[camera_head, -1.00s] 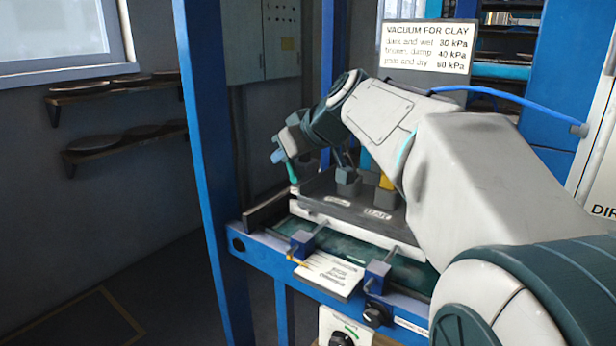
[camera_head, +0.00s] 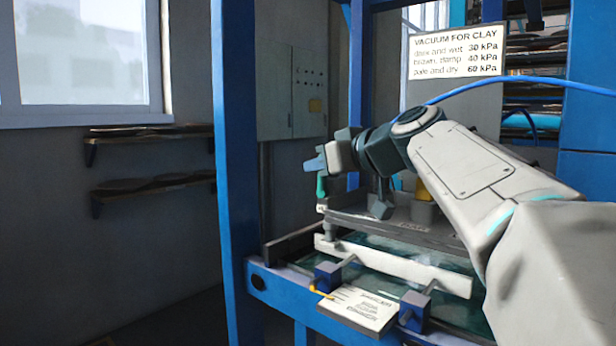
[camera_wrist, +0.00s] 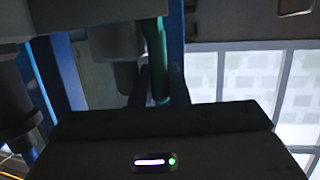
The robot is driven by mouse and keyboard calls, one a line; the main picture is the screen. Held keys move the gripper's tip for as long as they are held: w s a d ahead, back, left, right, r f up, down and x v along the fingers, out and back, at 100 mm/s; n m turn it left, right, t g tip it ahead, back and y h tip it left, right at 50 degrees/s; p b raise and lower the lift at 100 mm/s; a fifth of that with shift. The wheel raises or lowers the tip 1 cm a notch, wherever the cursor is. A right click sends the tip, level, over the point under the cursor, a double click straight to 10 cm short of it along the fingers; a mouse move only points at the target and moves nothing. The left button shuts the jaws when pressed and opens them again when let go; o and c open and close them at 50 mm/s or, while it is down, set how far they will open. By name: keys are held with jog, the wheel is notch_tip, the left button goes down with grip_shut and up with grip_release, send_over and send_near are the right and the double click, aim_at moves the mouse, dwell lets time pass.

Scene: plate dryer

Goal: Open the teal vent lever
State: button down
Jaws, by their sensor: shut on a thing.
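The teal vent lever (camera_head: 321,185) hangs below my gripper (camera_head: 318,164) in the head view, at the left end of the dark press head (camera_head: 400,224). In the wrist view the lever (camera_wrist: 156,55) is a teal bar that runs down between the two dark blue fingers (camera_wrist: 162,86). My gripper is shut on the lever. The lever looks nearly upright in the head view; its upper part is hidden by the fingers. The lever's joint with the press head is not clear.
A blue post (camera_head: 236,150) stands just left of my gripper. A white bar (camera_head: 395,265) and blue clamps (camera_head: 414,308) lie in front of the press head. A blue hose (camera_head: 520,82) passes over my arm.

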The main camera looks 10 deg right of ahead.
jog(key=shift+f, duration=0.15)
jog(key=c, duration=1.4)
grip_release()
jog(key=v, duration=1.3)
jog(key=shift+s+d+b, duration=0.2)
jog(key=shift+s+b, duration=0.1)
jog(key=shift+b, duration=0.1)
jog(key=shift+r, duration=0.3)
